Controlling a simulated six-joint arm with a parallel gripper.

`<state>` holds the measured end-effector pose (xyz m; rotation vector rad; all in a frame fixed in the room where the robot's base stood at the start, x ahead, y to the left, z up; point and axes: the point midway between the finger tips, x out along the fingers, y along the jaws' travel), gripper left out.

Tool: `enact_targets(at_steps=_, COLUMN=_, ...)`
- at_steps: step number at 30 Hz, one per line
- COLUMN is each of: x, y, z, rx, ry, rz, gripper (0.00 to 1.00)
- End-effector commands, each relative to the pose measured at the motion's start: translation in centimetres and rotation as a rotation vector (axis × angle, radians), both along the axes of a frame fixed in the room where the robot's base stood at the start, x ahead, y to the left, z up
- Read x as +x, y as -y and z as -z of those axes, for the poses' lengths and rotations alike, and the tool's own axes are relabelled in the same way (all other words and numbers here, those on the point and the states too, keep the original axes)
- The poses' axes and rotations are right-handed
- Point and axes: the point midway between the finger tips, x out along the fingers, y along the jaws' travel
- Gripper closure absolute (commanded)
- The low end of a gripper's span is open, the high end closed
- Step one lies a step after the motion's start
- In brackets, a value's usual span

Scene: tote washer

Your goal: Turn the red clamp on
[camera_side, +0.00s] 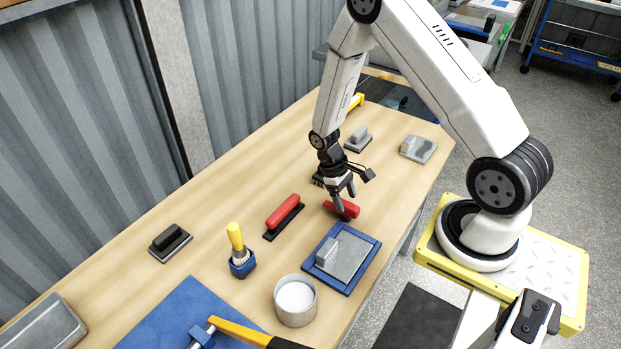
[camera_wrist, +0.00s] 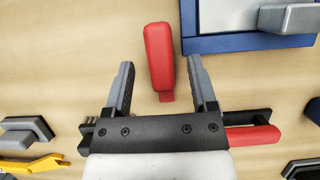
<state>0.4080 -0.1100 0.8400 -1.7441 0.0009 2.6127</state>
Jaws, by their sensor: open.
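The red clamp's handle (camera_side: 341,208) is a short red bar on the bench between the blue-framed tray and a black tool with a red grip. My gripper (camera_side: 345,198) points down at it, with its fingertips close over the bar. In the wrist view the red handle (camera_wrist: 159,52) lies lengthwise between the two spread fingers of my gripper (camera_wrist: 160,75), with a gap on each side. The gripper is open and holds nothing. The clamp's base is mostly hidden under the handle.
The blue-framed tray (camera_side: 324,276) with a grey plate lies close in front. The red-gripped black tool (camera_side: 284,215) lies to the left. A yellow-handled tool (camera_side: 236,238) stands in a blue holder, and a white-filled cup (camera_side: 295,315) stands near the front edge. Bare wood lies between them.

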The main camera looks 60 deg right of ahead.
Motion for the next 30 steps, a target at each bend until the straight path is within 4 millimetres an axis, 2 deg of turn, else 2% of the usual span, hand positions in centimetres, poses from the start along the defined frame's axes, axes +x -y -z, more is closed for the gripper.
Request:
enact_targets(at_steps=7, x=-0.7, y=0.0, z=1.8, rx=0.000, ry=0.001, rz=0.000, gripper=0.26)
enact_targets(at_steps=18, x=-0.8, y=0.0, z=2.1, rx=0.000, ry=0.002, rz=0.000, gripper=0.26)
enact_targets(at_steps=25, x=-0.8, y=0.0, z=2.1, rx=0.000, ry=0.002, rz=0.000, gripper=1.00)
enact_targets(at_steps=30, x=-0.8, y=0.0, z=2.1, rx=0.000, ry=0.002, rz=0.000, gripper=1.00)
